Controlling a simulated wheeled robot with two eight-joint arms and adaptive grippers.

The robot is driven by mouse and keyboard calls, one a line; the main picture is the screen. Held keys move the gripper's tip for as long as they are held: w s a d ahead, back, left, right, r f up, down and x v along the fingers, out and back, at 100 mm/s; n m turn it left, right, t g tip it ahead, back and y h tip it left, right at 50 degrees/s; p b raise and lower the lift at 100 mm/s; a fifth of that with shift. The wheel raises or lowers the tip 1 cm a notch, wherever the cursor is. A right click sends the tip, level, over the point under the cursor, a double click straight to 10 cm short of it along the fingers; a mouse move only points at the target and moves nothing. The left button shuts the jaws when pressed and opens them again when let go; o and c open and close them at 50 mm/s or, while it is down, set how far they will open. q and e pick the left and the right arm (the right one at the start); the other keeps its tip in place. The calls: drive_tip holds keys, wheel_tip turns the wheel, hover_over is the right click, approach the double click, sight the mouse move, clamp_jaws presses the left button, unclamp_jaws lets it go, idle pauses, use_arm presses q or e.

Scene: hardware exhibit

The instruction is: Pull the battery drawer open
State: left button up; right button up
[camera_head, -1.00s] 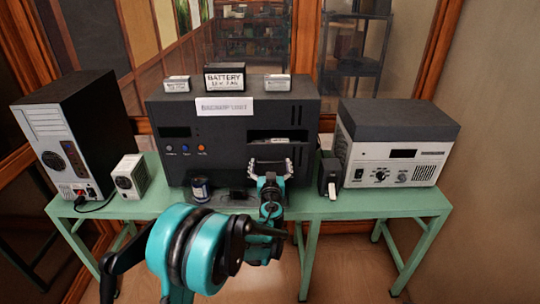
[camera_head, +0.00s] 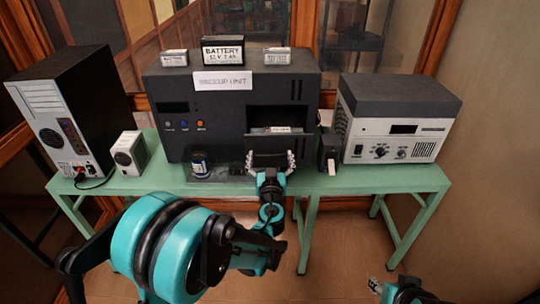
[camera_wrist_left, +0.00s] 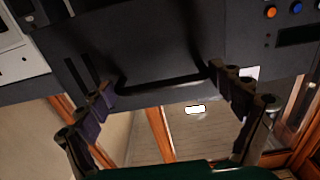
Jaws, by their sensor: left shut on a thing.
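The black backup unit (camera_head: 210,125) stands on the green table.
Batteries (camera_head: 223,51) stand on top of the unit. A can (camera_head: 199,165) stands in front of it. A black and white device (camera_head: 328,155) stands close right of my left gripper. A grey power supply (camera_head: 395,120) is at right, a computer tower (camera_head: 65,115) at left.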

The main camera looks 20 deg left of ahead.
use_arm(q)
drive_tip(key=o, duration=1.3)
drive_tip(key=shift+d, duration=0.1)
drive_tip(key=shift+o, duration=0.2)
drive_tip(key=v, duration=1.2)
